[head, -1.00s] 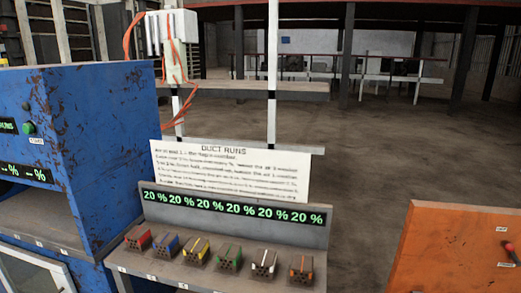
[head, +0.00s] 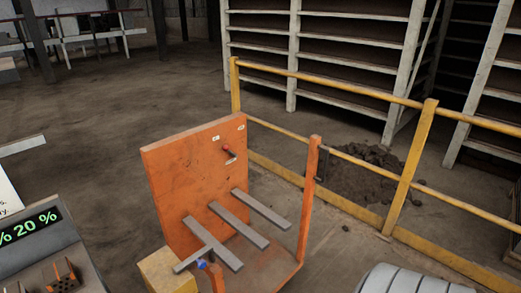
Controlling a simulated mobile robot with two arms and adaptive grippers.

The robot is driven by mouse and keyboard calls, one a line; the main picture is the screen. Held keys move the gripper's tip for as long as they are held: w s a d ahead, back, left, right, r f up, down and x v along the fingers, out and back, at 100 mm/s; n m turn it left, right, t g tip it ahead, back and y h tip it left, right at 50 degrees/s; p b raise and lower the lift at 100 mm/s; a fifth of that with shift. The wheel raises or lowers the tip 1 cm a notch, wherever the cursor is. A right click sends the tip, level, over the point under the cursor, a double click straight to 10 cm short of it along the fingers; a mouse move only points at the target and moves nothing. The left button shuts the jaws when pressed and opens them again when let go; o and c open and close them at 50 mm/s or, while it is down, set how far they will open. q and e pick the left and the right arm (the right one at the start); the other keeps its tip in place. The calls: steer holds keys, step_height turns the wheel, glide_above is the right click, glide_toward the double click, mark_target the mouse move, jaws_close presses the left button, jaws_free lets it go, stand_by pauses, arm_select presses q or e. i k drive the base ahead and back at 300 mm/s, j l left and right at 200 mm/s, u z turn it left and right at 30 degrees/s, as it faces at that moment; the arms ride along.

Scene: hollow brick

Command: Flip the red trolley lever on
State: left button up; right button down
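An orange trolley (head: 181,193) stands in the middle of the head view, with a tall upright panel at its back. A small red lever (head: 228,151) sits on the upper right part of this panel, with its red knob at the upper left end of a short stem. Small white labels (head: 215,138) are beside it, too small to read. Neither of my grippers shows in this view.
Grey bars (head: 238,220) jut forward from the trolley panel, and an orange post stands at its right. A yellow railing (head: 410,165) runs behind and right, with a dark rubble heap (head: 365,175). A grey ribbed object (head: 415,280) is at bottom right. Open floor lies left.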

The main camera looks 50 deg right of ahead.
mark_target(226, 148)
steer(key=z, duration=1.35)
steer(key=i+l, duration=1.25)
steer(key=i, duration=0.15)
